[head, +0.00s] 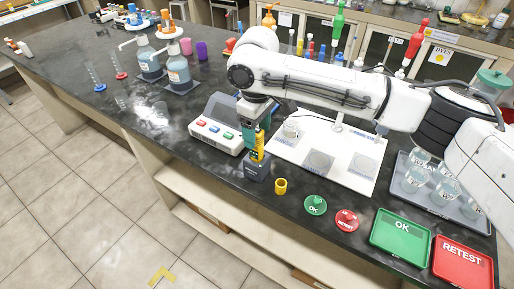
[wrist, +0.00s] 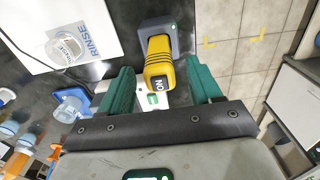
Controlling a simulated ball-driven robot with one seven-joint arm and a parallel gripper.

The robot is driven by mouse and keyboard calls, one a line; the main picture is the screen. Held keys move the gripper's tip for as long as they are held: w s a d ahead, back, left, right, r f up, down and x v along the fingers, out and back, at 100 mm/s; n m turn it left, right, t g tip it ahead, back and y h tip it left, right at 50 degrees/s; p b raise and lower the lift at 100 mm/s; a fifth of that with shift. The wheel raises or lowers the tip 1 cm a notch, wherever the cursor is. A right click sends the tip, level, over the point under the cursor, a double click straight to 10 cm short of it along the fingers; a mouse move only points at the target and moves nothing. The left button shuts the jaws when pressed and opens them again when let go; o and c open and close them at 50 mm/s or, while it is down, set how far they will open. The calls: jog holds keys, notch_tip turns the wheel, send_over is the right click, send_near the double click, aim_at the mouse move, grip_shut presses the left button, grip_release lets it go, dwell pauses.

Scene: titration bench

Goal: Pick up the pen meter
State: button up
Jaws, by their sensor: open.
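The pen meter is yellow with dark ridged bands and an "ON" mark on its end. It stands upright in a small dark grey dock (head: 257,172) near the bench's front edge; the pen meter (head: 257,152) shows just above the dock. In the wrist view the pen meter (wrist: 159,65) lies between my two teal fingers, with the dock (wrist: 157,28) beyond it. My gripper (wrist: 161,80) is open, with a gap visible on each side of the pen meter. In the head view my gripper (head: 257,138) is right over the dock, partly hiding the pen's top.
A white bench instrument (head: 215,135) with coloured buttons stands close left of the dock. The floor drops beyond the bench edge.

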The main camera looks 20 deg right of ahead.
jog(key=shift+f, duration=0.45)
grip_shut()
dwell(0.3)
